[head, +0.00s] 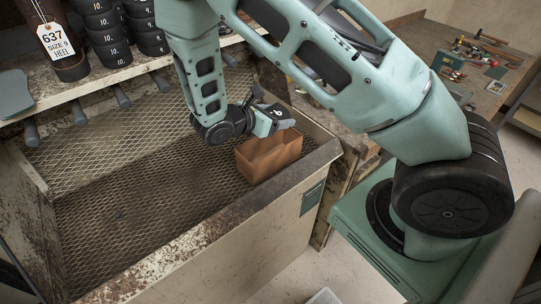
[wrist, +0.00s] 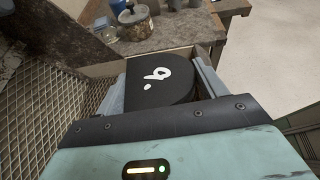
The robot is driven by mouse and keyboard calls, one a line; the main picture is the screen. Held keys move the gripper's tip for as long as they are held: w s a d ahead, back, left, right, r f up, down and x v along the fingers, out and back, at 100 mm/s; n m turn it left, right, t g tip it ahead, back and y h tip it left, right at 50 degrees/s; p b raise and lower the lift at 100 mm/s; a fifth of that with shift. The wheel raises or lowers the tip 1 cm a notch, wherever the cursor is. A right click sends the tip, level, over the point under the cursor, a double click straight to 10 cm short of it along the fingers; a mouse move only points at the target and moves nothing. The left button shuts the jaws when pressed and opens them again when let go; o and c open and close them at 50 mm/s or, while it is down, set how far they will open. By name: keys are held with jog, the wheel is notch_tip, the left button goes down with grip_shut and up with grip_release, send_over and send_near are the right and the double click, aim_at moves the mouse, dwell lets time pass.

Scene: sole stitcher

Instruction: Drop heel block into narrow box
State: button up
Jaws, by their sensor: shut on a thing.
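A black heel block (head: 274,109) with a white numeral and a dot is held between the fingers of my gripper (head: 281,123). In the wrist view the heel block (wrist: 160,84) has a rounded right end, and the two grey fingers of my gripper (wrist: 163,88) press on its sides. A narrow brown box (head: 268,158) stands on the mesh floor at the right end of the bin. My gripper and the block are above the box's top, near its far side. The box's inside is partly hidden, and I cannot tell the gap below the block.
The bin's worn front rim (head: 205,215) runs beside the box. A shelf (head: 95,90) with stacked black heel blocks (head: 103,32) and a tagged brown cylinder (head: 60,45) is at the upper left. The mesh floor (head: 120,190) left of the box is clear.

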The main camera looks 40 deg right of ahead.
notch_tip(320, 180, down, 3)
jog(key=shift+f+b, duration=0.2)
jog(key=shift+b, duration=0.8)
jog(key=o, duration=1.2)
jog(key=shift+a, duration=0.1)
jog(key=b+v, duration=0.4)
jog(key=v, duration=1.3)
jog(key=shift+a+r+b, duration=0.1)
jog(key=shift+a+b, duration=0.05)
jog(key=shift+b, duration=0.25)
